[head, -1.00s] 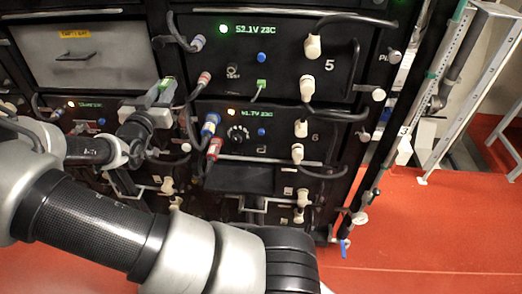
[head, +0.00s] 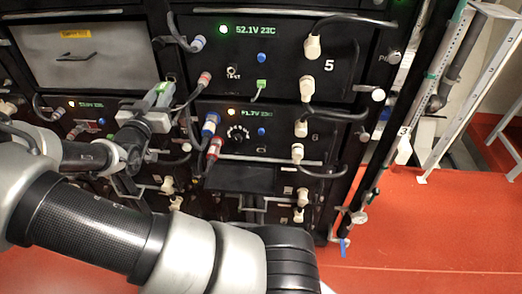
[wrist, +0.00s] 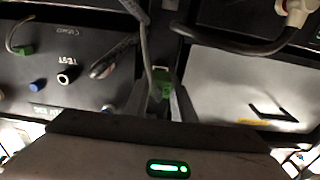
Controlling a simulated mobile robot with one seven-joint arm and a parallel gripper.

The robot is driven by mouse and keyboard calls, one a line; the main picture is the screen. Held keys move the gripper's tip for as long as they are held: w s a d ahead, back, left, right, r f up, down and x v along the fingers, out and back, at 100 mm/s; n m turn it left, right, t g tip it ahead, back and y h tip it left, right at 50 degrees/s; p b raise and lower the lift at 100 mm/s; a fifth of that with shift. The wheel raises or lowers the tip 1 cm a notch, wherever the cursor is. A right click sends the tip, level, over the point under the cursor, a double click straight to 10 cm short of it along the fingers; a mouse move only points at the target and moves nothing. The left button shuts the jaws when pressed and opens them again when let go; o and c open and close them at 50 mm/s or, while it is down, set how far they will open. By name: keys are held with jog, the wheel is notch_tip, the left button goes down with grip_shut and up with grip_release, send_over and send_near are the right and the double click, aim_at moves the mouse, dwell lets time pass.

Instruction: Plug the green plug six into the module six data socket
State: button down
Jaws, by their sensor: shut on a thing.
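My gripper (head: 160,97) is shut on a green plug (wrist: 161,77), which shows between its two fingers in the wrist view. A grey cable runs up from the plug there. In the head view the gripper is left of module six, in front of the gap beside the grey drawer, and the plug is mostly hidden by the fingers. Module six (head: 285,146) is the black panel marked 6, with a lit display. A small dark opening (head: 261,149) below its blue button (head: 262,131) may be the data socket; it is too small to be sure.
Module five (head: 290,62) above has a green plug (head: 261,84) in its front. Red and blue cable plugs (head: 210,126) stick out at module six's left. White cable connectors (head: 300,128) stand at its right. A grey drawer (head: 85,57) is at upper left.

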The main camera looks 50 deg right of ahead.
jog(key=shift+s+a, duration=0.1)
jog(key=shift+a, duration=0.05)
jog(key=p+v, duration=0.1)
jog(key=v, duration=0.3)
jog(key=shift+s+a, duration=0.2)
jog(key=shift+s, duration=0.05)
dwell(0.4)
dwell(0.4)
